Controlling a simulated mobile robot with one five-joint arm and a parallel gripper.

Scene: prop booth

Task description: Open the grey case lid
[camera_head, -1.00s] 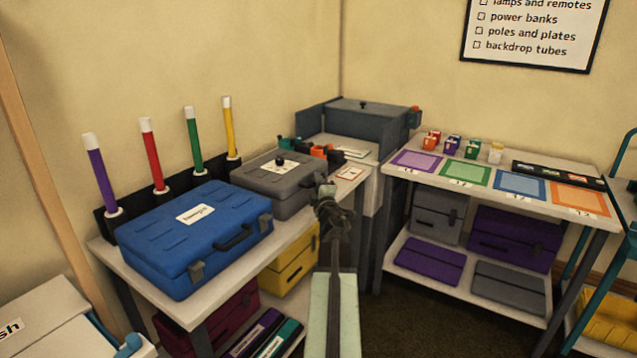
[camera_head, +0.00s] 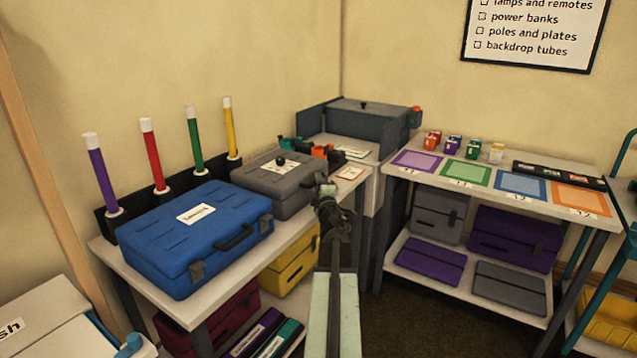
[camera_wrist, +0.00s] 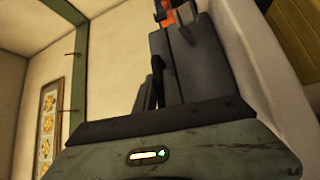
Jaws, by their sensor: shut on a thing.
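The grey case (camera_head: 308,199) stands on the left table beside the blue case. Its lid (camera_head: 262,172) looks closed, with a black knob and a pale label on top. My gripper (camera_head: 322,188) is at the near right side of the grey case and is shut on its lid. The exact contact is hidden by my arm in the head view. In the wrist view a dark grey form, which may be the case or my jaws, fills the middle, with a narrow black part beside it and orange at the top.
The blue case (camera_head: 200,240) sits close on the left. Small teal and orange items (camera_head: 325,151) and a dark grey box (camera_head: 365,125) stand behind the grey case. A white shelf unit (camera_head: 400,170) with coloured mats is on the right. Dark floor lies between the tables.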

